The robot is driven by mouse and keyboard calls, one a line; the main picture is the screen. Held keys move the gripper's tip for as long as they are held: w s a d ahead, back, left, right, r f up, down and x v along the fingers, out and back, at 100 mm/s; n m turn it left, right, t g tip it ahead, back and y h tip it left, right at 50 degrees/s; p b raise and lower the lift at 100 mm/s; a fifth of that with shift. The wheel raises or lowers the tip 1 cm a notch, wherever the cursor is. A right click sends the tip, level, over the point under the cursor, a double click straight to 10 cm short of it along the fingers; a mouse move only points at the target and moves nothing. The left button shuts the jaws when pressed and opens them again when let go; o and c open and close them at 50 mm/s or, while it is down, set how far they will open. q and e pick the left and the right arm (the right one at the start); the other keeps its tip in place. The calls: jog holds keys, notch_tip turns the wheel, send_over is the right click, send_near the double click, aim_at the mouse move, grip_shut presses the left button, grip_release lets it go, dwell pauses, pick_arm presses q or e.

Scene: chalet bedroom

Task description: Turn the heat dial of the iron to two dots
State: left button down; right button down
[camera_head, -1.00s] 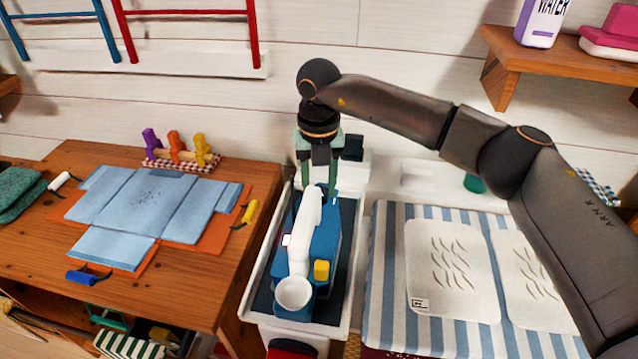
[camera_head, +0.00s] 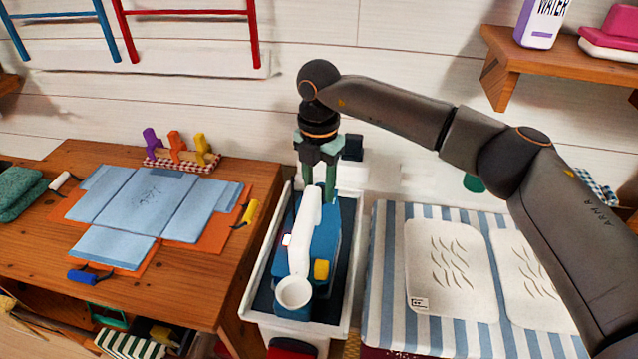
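The iron (camera_head: 322,245) is blue with a white handle (camera_head: 302,235) and stands in a white tray (camera_head: 247,300) with a dark lining. A yellow part (camera_head: 321,270) and a small lit pinkish-white part (camera_head: 287,240) show on it. My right gripper (camera_head: 319,190) points down at the iron's far end, its two green fingers a little apart on either side of the handle's far end. The fingertips and what lies between them are partly hidden by the handle. I cannot make out the heat dial or its dots. My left gripper is out of view.
A striped ironing surface (camera_head: 380,300) with white patterned sheets lies right of the tray. A wooden table (camera_head: 200,290) with folded blue cloth (camera_head: 150,205) on orange is at left. A wooden shelf (camera_head: 560,62) is at upper right.

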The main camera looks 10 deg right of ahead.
dwell(0.5)
jog(key=shift+c, duration=1.9)
grip_release()
notch_tip(320, 180, up, 13)
jog(key=shift+f, duration=0.2)
